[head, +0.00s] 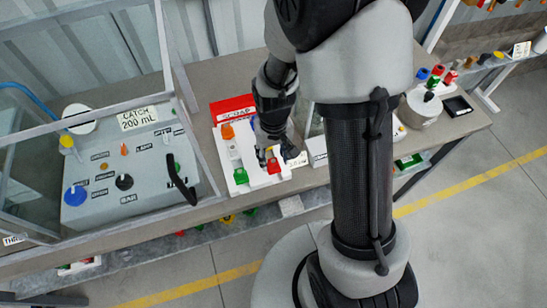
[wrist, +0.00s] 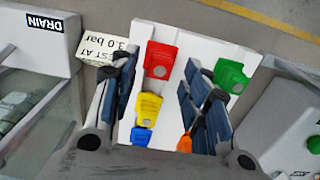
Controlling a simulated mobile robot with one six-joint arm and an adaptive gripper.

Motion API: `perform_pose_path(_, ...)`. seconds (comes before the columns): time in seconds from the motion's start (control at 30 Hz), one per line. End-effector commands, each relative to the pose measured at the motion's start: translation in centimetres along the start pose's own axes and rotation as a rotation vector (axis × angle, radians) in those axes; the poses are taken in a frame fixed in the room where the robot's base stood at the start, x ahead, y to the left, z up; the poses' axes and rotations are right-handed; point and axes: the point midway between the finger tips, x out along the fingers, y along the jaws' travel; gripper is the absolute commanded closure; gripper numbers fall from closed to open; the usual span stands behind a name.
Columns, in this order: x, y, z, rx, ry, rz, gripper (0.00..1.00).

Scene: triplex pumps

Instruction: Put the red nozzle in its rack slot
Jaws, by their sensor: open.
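The red nozzle (wrist: 160,60) lies on a white tray (wrist: 185,35) in the wrist view, beyond and between the two fingers. In the head view the red nozzle (head: 273,165) shows just below the fingertips. My gripper (head: 276,156) points down over the right part of the tray, open. In the wrist view my gripper (wrist: 158,75) has its dark fingers apart, one on each side of the red nozzle, with no clear contact. I cannot tell which place is the rack slot.
A yellow (wrist: 148,106) and a blue piece (wrist: 141,136) lie near the red nozzle. A green piece (wrist: 230,75) and an orange piece (wrist: 186,143) are beside the right finger. A red-topped SCRAP box (head: 232,108) stands behind; a grey control panel (head: 130,175) is left.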

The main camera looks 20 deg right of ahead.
Motion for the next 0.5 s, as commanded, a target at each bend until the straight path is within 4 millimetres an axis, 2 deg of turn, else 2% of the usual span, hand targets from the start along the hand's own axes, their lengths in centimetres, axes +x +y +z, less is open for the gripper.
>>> perform_pose_path(0.03, -1.7, 0.0, -0.1, 0.000, 0.005, 0.000, 0.57)
perform_pose_path(0.2, -5.5, 0.0, -0.1, 0.000, 0.005, 0.000, 0.57)
perform_pose_path(0.33, -7.7, 0.0, -0.1, 0.000, 0.003, 0.000, 0.57)
perform_pose_path(0.5, -9.2, 0.0, 0.0, 0.000, 0.002, 0.000, 0.57)
